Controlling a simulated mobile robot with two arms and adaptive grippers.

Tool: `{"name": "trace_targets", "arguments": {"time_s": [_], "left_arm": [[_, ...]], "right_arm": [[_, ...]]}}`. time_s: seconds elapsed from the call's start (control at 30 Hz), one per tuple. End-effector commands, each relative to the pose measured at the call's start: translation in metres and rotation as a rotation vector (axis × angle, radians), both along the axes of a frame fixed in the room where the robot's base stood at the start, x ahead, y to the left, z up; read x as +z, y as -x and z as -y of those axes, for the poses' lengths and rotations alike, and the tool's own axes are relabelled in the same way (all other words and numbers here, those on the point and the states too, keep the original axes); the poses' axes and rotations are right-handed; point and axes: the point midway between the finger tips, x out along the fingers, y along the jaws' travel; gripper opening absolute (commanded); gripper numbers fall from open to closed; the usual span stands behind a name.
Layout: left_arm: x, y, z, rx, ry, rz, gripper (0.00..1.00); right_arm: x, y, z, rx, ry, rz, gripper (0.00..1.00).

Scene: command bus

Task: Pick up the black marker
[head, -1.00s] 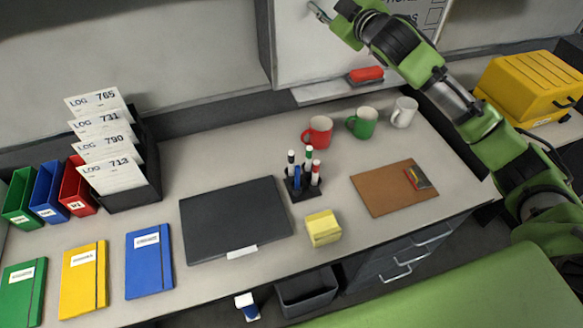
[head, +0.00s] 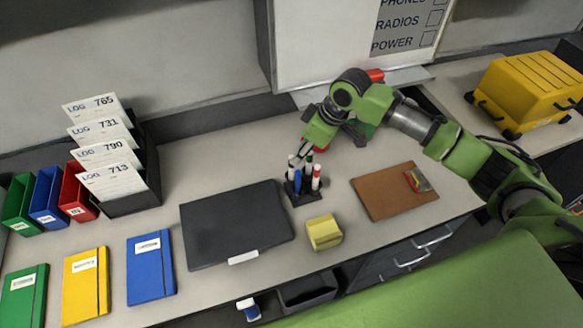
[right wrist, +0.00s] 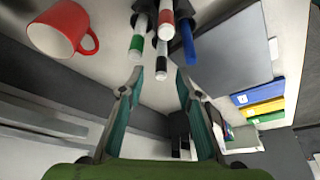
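The black marker (head: 291,170) stands upright in a dark holder (head: 303,194) on the desk, with green, red and blue markers beside it. In the head view the right gripper (head: 300,149) is just above and behind the holder and partly covers the marker tops. My left gripper is not in view.
A yellow note block (head: 324,232), a dark folder (head: 235,224) and a brown clipboard (head: 391,190) lie around the holder. A red mug (right wrist: 62,28) stands close to the gripper in the right wrist view. My right arm hides most of the mugs in the head view.

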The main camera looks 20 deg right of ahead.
Motion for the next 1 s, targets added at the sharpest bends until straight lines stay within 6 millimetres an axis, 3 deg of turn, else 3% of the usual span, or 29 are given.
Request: {"name": "trace_targets", "arguments": {"time_s": [0.37, 0.6, 0.9, 0.93, 1.0], "left_arm": [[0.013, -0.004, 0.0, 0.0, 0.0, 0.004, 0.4], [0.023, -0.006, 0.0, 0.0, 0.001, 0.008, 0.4], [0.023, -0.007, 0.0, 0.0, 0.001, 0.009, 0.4], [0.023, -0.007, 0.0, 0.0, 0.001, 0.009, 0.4], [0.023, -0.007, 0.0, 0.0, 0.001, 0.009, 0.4]], "right_arm": [[-0.033, -0.008, -0.011, -0.001, 0.0, -0.001, 0.32], [-0.064, -0.015, -0.022, -0.002, 0.0, 0.002, 0.32], [-0.071, -0.017, -0.023, -0.001, 0.001, 0.003, 0.32], [-0.071, -0.017, -0.023, -0.001, 0.001, 0.003, 0.29], [-0.071, -0.017, -0.023, -0.001, 0.001, 0.003, 0.11]]}}
